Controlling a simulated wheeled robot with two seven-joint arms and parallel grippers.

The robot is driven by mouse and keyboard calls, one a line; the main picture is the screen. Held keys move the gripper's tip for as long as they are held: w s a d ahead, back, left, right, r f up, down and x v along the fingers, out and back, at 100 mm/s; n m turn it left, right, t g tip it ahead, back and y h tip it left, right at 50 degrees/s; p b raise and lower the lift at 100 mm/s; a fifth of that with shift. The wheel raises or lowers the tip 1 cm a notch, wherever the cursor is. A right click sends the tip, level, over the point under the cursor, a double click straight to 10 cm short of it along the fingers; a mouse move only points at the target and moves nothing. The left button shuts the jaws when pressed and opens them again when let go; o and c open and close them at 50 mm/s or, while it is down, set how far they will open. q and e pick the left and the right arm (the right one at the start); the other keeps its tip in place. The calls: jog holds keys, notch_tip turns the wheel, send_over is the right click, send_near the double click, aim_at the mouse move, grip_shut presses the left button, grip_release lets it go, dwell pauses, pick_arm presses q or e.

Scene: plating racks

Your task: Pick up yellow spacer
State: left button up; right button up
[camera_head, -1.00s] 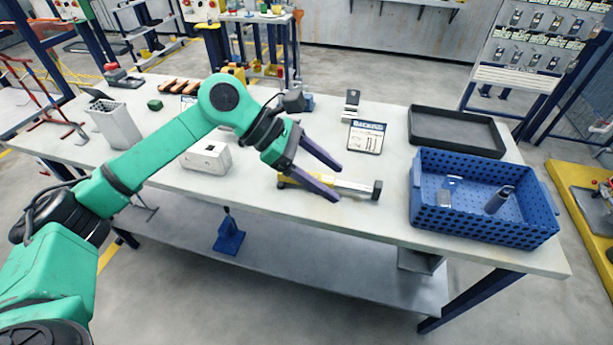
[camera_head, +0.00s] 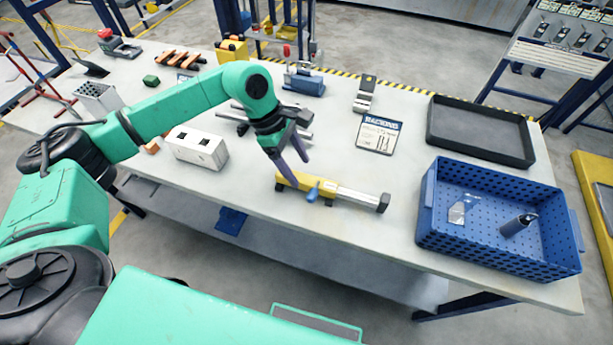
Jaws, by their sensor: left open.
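The yellow spacer (camera_head: 297,183) appears to be the long yellow piece with a blue knob, a silver bar and a dark end block. It lies on the white worktable (camera_head: 262,212) near its front edge. My left gripper (camera_head: 297,169) is open and points down at the yellow left end of this piece. One finger overlaps that end in the picture; I cannot tell whether they touch. Nothing is between the fingers that I can make out. My right gripper is not in view.
A blue perforated crate (camera_head: 500,255) with two small parts stands at the right, with a black tray (camera_head: 480,130) behind it. A printed card (camera_head: 379,134) lies mid-table. A white block with holes (camera_head: 198,148) and grey bars (camera_head: 236,114) lie left of and behind my gripper.

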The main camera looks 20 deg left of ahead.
aim_at(307, 178)
pick_arm(q)
jog(key=p+x, duration=0.2)
jog(key=x, duration=0.1)
jog(key=p+x, duration=0.1)
jog(key=x, duration=0.1)
jog(key=shift+w+f, duration=0.25)
jog(key=shift+w, duration=0.05)
jog(key=shift+s+d+f, duration=0.1)
jog(key=shift+f, duration=0.1)
jog(key=shift+c, duration=0.9)
grip_shut()
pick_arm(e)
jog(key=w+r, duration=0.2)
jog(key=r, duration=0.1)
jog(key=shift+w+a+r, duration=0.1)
